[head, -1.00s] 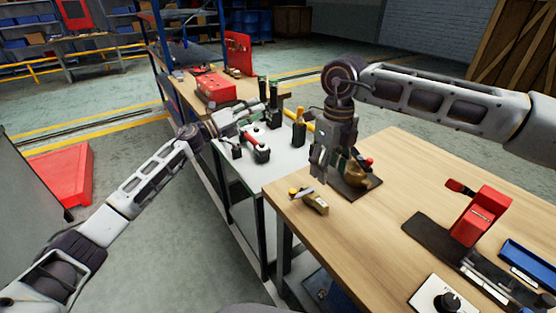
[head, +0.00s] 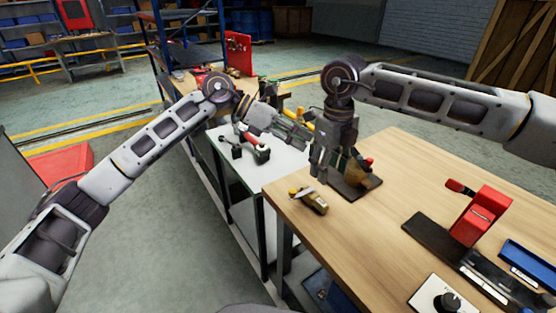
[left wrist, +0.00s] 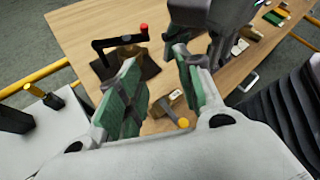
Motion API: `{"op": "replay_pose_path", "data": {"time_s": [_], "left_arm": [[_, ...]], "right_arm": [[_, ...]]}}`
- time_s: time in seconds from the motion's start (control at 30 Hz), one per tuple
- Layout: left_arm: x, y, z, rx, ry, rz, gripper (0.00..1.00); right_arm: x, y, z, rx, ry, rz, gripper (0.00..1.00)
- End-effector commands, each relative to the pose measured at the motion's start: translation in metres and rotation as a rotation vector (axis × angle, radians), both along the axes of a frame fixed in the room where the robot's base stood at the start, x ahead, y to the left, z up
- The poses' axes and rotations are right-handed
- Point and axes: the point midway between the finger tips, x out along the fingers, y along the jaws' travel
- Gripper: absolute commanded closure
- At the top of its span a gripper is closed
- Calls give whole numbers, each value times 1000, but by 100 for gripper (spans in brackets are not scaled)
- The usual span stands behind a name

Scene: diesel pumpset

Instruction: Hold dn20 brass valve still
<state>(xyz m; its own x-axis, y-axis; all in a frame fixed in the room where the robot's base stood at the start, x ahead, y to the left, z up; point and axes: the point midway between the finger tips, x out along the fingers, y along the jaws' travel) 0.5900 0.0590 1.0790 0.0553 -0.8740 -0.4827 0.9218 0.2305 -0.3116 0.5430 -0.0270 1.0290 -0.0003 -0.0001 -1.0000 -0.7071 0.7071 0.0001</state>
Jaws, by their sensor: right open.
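The brass valve (head: 358,173) stands on a dark plate (head: 352,190) near the wooden table's far left corner. It has a lever with a red tip, and part of its body is hidden by my right gripper. In the left wrist view the valve (left wrist: 103,68) is partly behind a finger, with its black lever (left wrist: 120,42) above. My left gripper (head: 304,138) is open and empty, left of the valve and apart from it; its green pads (left wrist: 158,84) show in the left wrist view. My right gripper (head: 321,168) is open and points down just left of the valve.
A small tan item with a yellow knob (head: 315,202) lies by the table's left edge. A red device (head: 481,215) and a blue tray (head: 528,262) stand at the right. The grey bench (head: 228,165) holds tools. The two grippers are very close together.

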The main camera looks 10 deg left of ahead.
Motion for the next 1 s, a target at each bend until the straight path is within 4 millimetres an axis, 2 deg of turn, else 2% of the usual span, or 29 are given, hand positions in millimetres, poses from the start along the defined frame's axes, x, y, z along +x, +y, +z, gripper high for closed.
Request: {"op": "replay_pose_path", "data": {"time_s": [0.3,0.6,0.8,1.0], "left_arm": [[-38,7,-22,351,-90,-136,64],[-58,30,-35,640,-151,-197,64],[-61,39,-38,722,-166,-207,64],[-62,40,-38,732,-167,-208,64]], "right_arm": [[0,0,0,0,0,0,49],[0,0,0,0,0,0,49],[0,0,0,0,0,0,49],[0,0,0,0,0,0,49]]}}
